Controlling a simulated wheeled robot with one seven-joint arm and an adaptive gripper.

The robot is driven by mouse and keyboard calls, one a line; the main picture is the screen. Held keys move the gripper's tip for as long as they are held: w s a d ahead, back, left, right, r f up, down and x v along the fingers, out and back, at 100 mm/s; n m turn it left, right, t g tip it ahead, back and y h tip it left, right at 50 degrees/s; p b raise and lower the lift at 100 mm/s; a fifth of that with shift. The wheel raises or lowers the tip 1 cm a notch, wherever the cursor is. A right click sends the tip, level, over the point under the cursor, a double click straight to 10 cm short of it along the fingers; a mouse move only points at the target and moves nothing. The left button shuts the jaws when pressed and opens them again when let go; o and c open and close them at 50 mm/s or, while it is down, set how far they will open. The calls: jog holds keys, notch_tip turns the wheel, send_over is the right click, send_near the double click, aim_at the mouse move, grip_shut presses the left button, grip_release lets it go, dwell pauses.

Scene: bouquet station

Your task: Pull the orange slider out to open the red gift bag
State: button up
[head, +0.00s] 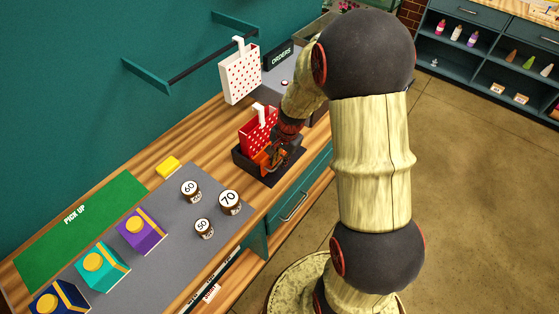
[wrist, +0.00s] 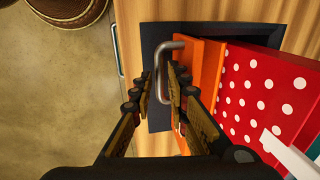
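The red gift bag with white dots (head: 257,140) stands in a dark holder (head: 240,163) on the counter; its white handle points up. The orange slider (head: 262,158) is at the bag's front side, partly hidden by my gripper. In the wrist view the orange slider (wrist: 211,65) lies against the red bag (wrist: 262,95), and its metal handle (wrist: 160,72) projects toward the left. My gripper (wrist: 160,88) has its fingers on either side of the handle bar, with a narrow gap between them. Whether the pads touch the bar is hard to tell.
Numbered pots (head: 229,201) and wrapped boxes (head: 141,231) sit on the grey mat to the left. A drawer front (head: 292,200) is below the counter edge. The floor (head: 480,170) at right is clear.

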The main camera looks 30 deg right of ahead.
jog(key=shift+c, duration=0.6)
grip_shut()
